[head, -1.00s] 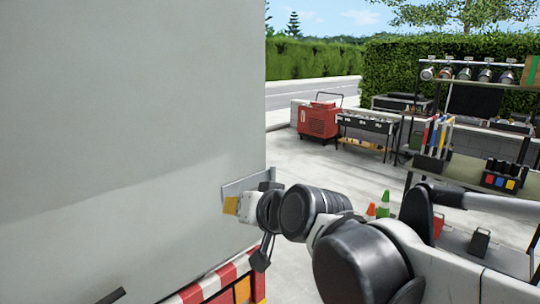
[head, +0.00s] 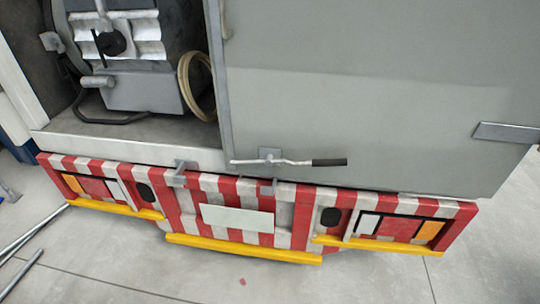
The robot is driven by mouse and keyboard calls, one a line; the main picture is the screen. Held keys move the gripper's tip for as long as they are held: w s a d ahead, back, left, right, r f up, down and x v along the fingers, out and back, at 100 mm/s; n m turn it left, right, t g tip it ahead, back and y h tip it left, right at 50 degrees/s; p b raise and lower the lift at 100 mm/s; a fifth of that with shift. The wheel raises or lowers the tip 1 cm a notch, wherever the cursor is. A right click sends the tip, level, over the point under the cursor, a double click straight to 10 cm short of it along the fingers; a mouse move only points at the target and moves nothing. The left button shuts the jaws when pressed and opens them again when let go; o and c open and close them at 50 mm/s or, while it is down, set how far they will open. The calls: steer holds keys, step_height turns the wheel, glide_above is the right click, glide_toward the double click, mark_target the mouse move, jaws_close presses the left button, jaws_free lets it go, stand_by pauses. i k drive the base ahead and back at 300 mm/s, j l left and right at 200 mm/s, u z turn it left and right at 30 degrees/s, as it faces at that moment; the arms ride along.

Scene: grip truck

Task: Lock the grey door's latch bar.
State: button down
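The grey door (head: 370,90) covers the right part of the truck's rear in the head view. Its latch bar (head: 290,162) lies roughly level along the door's lower left, with a black grip (head: 329,162) at its right end. The bar sits on a small grey bracket (head: 269,154). My gripper is not in this view.
The truck's left side is open, showing machinery (head: 140,70) and a coiled hose (head: 196,85). The red-and-white striped bumper (head: 180,210) with a yellow lower edge (head: 240,248) juts out below the door. Metal poles (head: 30,245) lie on the ground at left. The paving in front is mostly clear.

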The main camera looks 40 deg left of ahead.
mark_target(269, 160)
steer(key=u, duration=1.55)
steer(key=i+j+z, duration=0.35)
steer(key=i+j, duration=0.2)
steer(key=j, duration=0.15)
steer(key=i+j+z, duration=0.2)
steer(key=j, duration=0.2)
